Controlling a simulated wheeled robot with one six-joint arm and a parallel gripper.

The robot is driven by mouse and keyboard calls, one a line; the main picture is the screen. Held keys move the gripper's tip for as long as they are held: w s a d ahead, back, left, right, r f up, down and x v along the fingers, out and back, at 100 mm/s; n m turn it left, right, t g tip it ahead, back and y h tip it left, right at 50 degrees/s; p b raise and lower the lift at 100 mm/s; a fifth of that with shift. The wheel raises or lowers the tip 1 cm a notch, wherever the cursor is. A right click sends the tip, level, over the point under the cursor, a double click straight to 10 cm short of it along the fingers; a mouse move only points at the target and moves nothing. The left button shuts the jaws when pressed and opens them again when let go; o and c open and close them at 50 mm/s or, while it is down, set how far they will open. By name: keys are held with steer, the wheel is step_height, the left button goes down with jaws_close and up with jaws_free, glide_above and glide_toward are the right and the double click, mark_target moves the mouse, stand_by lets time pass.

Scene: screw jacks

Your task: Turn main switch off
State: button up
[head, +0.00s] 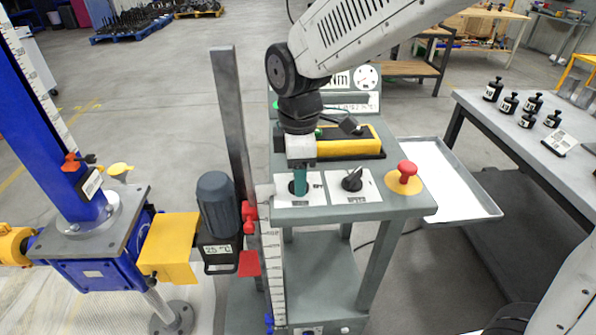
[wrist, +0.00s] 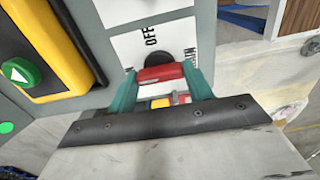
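My gripper (head: 299,188) points down over the left switch plate on top of the grey control stand. In the wrist view its two teal fingers (wrist: 162,80) stand wide apart at the two ends of a red handle (wrist: 161,73). This appears to be the main switch, with a black round base (wrist: 157,57) on a white plate (wrist: 133,44) marked OFF. The fingertips look very close to the handle's ends. I cannot tell whether they press on it. In the head view the gripper hides most of this switch.
A black rotary knob (head: 352,180) and a red mushroom button (head: 406,170) stand to the right on the panel. A yellow-and-black pendant (head: 352,147) lies behind. A grey motor (head: 217,200) and an upright bar (head: 233,130) are at left. A tray (head: 440,185) is at right.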

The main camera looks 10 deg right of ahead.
steer(key=shift+m, duration=0.4)
steer(key=m, duration=1.2)
steer(key=shift+m, duration=2.5)
steer(key=o, duration=1)
